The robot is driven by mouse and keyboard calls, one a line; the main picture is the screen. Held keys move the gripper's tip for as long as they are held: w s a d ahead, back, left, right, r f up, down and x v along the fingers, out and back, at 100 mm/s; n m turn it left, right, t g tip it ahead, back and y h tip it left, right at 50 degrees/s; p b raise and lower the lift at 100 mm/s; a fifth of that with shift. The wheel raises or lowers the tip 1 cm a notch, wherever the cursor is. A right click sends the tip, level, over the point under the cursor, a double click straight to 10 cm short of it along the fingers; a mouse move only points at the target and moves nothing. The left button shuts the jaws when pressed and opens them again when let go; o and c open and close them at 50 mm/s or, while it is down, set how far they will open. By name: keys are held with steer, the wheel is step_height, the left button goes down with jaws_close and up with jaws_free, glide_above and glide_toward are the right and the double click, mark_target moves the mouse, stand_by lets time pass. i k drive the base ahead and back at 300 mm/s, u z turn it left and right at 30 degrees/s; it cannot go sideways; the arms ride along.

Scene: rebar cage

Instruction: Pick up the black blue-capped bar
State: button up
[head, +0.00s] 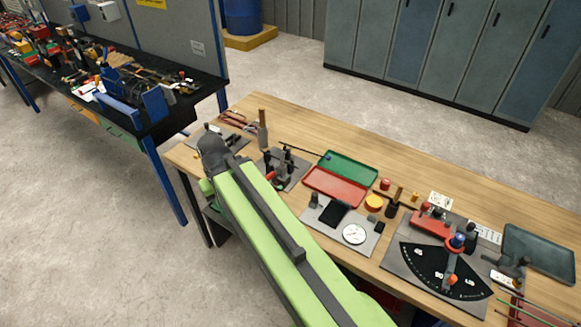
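A thin black bar (304,150) lies on the wooden workbench (450,180), toward the far edge. Its right end has a small blue cap near the green tray (348,167). Its left end is close to a dark stand with upright posts (285,167). My green and grey arm reaches from the bottom middle up to the bench's left end, left of the bar. My gripper does not show; the arm's far end hides what is beyond it.
A red tray (335,187) adjoins the green one. A plate with a white dial (354,234), a black fan-shaped scale (440,272) and a dark tray (540,252) fill the right side. A cluttered second bench (180,112) stands at left. Bare wood lies along the far edge.

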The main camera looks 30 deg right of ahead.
mark_target(328, 157)
steer(key=i, duration=1.15)
steer(key=u, duration=0.15)
